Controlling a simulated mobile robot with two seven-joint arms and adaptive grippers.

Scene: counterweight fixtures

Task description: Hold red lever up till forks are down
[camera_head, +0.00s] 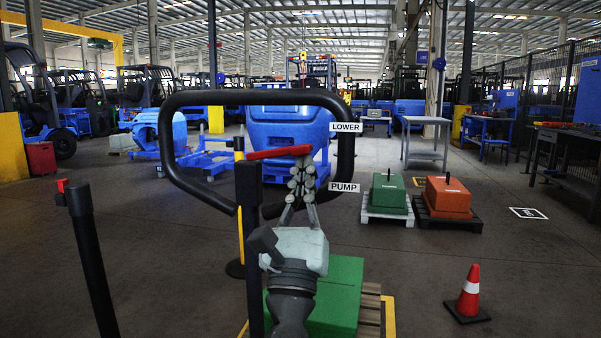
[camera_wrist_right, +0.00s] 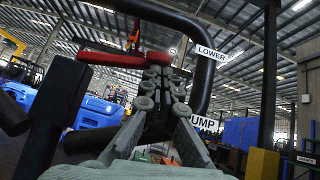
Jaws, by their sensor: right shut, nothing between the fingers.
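The red lever (camera_head: 278,152) lies across the inside of the black loop handle (camera_head: 240,98), its right end tilted slightly up in the head view. My right gripper (camera_head: 302,168) is shut and empty, its fingertips just under the lever's right end. In the right wrist view the lever (camera_wrist_right: 110,59) runs left behind the right gripper's fingertips (camera_wrist_right: 158,75); they seem to touch it, but I cannot be sure. Labels LOWER (camera_head: 346,127) and PUMP (camera_head: 344,187) sit at the handle's right side. The forks are not visible; my arm and the load hide that area.
A green block (camera_head: 340,290) rests on a wooden pallet (camera_head: 370,310) below the handle. A green weight (camera_head: 388,193) and an orange weight (camera_head: 447,196) stand on pallets to the right. A traffic cone (camera_head: 468,293) stands front right. A black post (camera_head: 88,250) stands at left.

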